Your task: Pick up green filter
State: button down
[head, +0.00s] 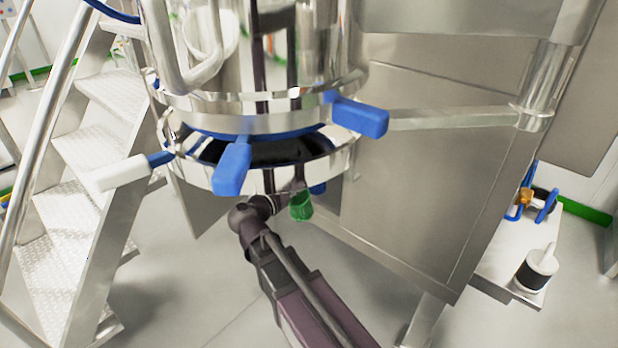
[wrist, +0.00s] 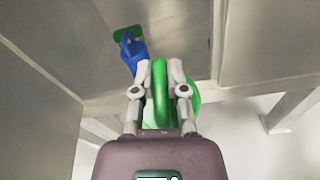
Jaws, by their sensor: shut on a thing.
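The green filter (head: 301,206) shows in the head view below the steel vessel, at the end of my arm. In the wrist view the green filter (wrist: 161,85) has a ring-like upright part between the two fingers and a rounder green part behind it. My gripper (wrist: 160,75) is shut on that upright part. In the head view my gripper's fingers are mostly hidden by the vessel rim and the filter, and the filter hangs in the air above the floor.
The steel vessel (head: 262,107) with blue clamp handles (head: 232,168) is just above my gripper. A steel cabinet (head: 410,165) stands to the right. Metal stairs (head: 75,215) stand at the left.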

jog(key=shift+s+a+r+g+y+p, duration=0.7)
jog(key=shift+s+a+r+p, duration=0.3)
jog(key=shift+p, duration=1.15)
jog(key=shift+s+a+g+y+p, duration=0.55)
jog(key=shift+s+p, duration=0.1)
jog(key=shift+p, duration=0.45)
